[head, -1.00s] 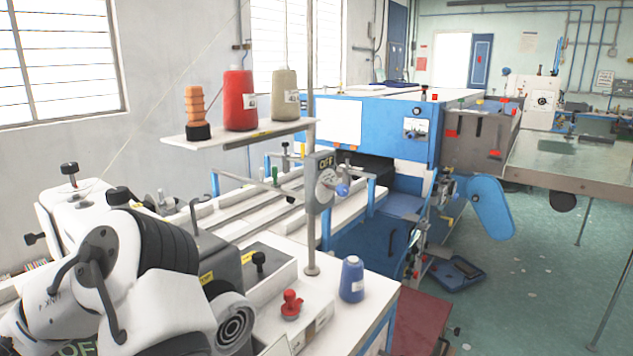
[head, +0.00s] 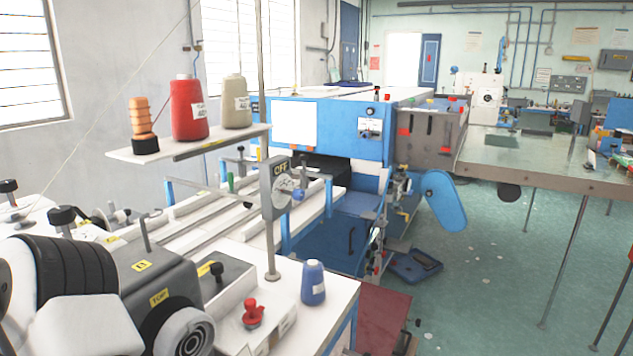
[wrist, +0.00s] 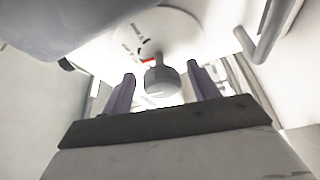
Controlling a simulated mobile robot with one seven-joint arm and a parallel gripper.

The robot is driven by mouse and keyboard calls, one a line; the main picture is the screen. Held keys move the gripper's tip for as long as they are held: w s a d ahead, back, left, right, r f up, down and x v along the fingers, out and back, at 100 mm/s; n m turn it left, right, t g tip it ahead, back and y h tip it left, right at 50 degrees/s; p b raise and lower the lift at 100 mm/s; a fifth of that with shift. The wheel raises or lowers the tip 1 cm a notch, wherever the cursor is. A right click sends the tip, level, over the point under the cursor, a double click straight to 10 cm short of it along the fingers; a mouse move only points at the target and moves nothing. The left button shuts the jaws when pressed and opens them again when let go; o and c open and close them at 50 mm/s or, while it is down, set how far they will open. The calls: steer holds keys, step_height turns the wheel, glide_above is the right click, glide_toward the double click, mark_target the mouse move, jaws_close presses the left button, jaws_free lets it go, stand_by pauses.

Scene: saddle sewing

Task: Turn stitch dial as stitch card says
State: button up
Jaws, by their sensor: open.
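In the wrist view, my gripper (wrist: 162,90) is open, with one purple-grey finger on each side of a round grey knob (wrist: 161,80). The knob looks like the stitch dial's. It shows in the gap between the fingertips, and I cannot tell if either finger touches it. Behind it is a white round dial face (wrist: 168,27) with short dark marks and one red mark. The marks are too small to read. I cannot make out my gripper or this dial in the head view. I cannot pick out a stitch card in either view.
In the wrist view, a bent grey rod (wrist: 266,35) is at the upper right.

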steer(key=shift+w+d, duration=0.1)
steer(key=shift+w, duration=0.1)
steer(key=shift+s+a+f+p, duration=0.15)
steer(key=shift+s+a, duration=0.3)
steer(key=shift+s, duration=0.3)
steer(key=shift+s+a+p, duration=0.2)
steer(key=shift+s+a, duration=0.2)
steer(key=shift+s, duration=0.3)
steer(key=shift+s+a+f+p, duration=0.15)
steer(key=shift+s+a, duration=0.3)
steer(key=shift+s, duration=0.3)
steer(key=shift+r, duration=0.1)
steer(key=n+g+h+p, duration=0.1)
steer(key=n+g+p, duration=0.1)
steer(key=n, duration=0.3)
steer(key=n+g+h+p, duration=0.2)
steer(key=n+p, duration=0.1)
steer(key=n, duration=0.2)
steer(key=n+g+h+p, duration=0.1)
steer(key=n+g+p, duration=0.2)
steer(key=n, duration=0.2)
steer(key=shift+w+a+r+n, duration=0.1)
steer(key=shift+a+r+n, duration=0.05)
steer(key=shift+r+n, duration=0.15)
steer(key=shift+w, duration=0.1)
